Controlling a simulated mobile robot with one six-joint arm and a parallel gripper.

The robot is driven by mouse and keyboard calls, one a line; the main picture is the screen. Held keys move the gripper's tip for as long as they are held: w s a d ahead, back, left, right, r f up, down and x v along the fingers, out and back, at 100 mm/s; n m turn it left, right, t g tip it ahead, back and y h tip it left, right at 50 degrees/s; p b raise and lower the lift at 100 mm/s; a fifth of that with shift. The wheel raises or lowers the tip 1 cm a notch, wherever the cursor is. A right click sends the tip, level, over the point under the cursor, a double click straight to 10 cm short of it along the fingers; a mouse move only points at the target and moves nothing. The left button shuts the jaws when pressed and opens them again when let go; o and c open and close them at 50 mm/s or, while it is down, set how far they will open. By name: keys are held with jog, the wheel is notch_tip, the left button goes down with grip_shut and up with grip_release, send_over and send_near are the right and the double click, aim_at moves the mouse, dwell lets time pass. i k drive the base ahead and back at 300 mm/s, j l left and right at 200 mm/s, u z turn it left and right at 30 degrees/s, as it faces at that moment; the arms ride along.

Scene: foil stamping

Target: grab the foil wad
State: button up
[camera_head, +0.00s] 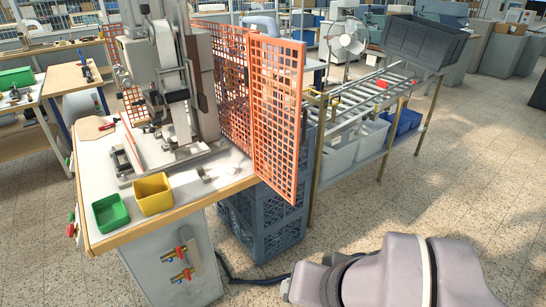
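A small pale, shiny lump, which looks like the foil wad (204,173), lies on the white top of the press table (222,178). It is right of the yellow bin and near the foot of the orange guard. It is too small to make out its exact shape. Part of my own arm shows at the bottom right, well apart from the table. My gripper is not in view.
A yellow bin (153,194) and a green bin (111,213) stand at the table's front edge. The stamping press (168,75) rises behind them. An orange mesh guard (277,115) stands along the table's right side, above stacked blue crates (275,235). A roller conveyor (350,105) stands beyond; the right floor is clear.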

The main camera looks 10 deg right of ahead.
aim_at(231, 171)
jog(key=i+z, duration=0.1)
jog(key=z, duration=0.8)
jog(key=j+z, duration=0.15)
jog(key=z, duration=0.75)
jog(key=j+z, duration=0.15)
jog(key=z, duration=0.75)
jog(key=j+z, duration=0.2)
jog(key=z, duration=0.65)
jog(key=j+z, duration=0.1)
jog(key=z, duration=0.8)
jog(key=k+z, duration=0.1)
jog(key=z, duration=0.8)
jog(key=k+z, duration=0.15)
jog(key=z, duration=0.75)
jog(key=k+z, duration=0.1)
jog(key=z, duration=1.25)
jog(key=l+z, duration=0.15)
jog(key=z, duration=0.3)
jog(key=k+z, duration=0.1)
jog(key=z, duration=0.3)
jog(key=l+z, duration=0.15)
jog(key=z, duration=0.3)
jog(key=l+z, duration=0.1)
jog(key=z, duration=0.8)
jog(key=l+z, duration=0.1)
jog(key=z, duration=0.35)
jog(key=i+z, duration=0.1)
jog(key=z, duration=0.35)
